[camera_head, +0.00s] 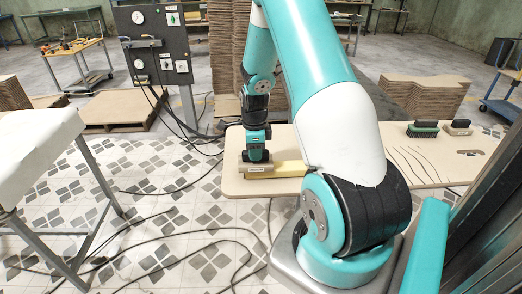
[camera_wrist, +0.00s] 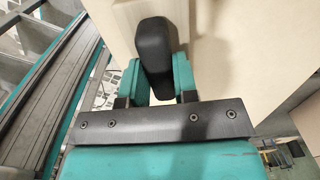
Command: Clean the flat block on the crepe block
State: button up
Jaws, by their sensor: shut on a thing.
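My gripper (camera_head: 256,154) is shut on the black handle (camera_wrist: 153,45) of the flat block (camera_head: 256,170), low over the left part of the board. The crepe block (camera_head: 290,170) is a pale yellow bar just right of the flat block; my arm hides its right end. The flat block meets or overlaps its left end, but I cannot tell if they touch. In the wrist view, the black handle stands between my teal fingers, with a pale block surface (camera_wrist: 112,14) under it.
The curved-edged board (camera_head: 240,188) has dark curved lines on its right part. A green-bristled brush (camera_head: 422,129) and another dark-handled block (camera_head: 458,127) sit at its back right. A control panel (camera_head: 155,45) stands behind left. Cables cross the tiled floor. Stacked boards (camera_head: 425,93) stand behind.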

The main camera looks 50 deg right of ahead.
jog(key=shift+w+a, duration=0.5)
jog(key=shift+w, duration=0.05)
jog(key=shift+s+d+p, duration=0.35)
jog(key=shift+s+d, duration=0.8)
jog(key=shift+s, duration=0.2)
jog(key=shift+w+a, duration=1.15)
jog(key=shift+w, duration=0.2)
jog(key=shift+s+d, duration=1.15)
jog(key=shift+s, duration=0.2)
jog(key=shift+w+a+p, duration=0.35)
jog(key=shift+w+a, duration=0.8)
jog(key=shift+w, duration=0.2)
jog(key=shift+s+d, duration=1.2)
jog(key=shift+s, duration=0.2)
jog(key=shift+r, duration=0.1)
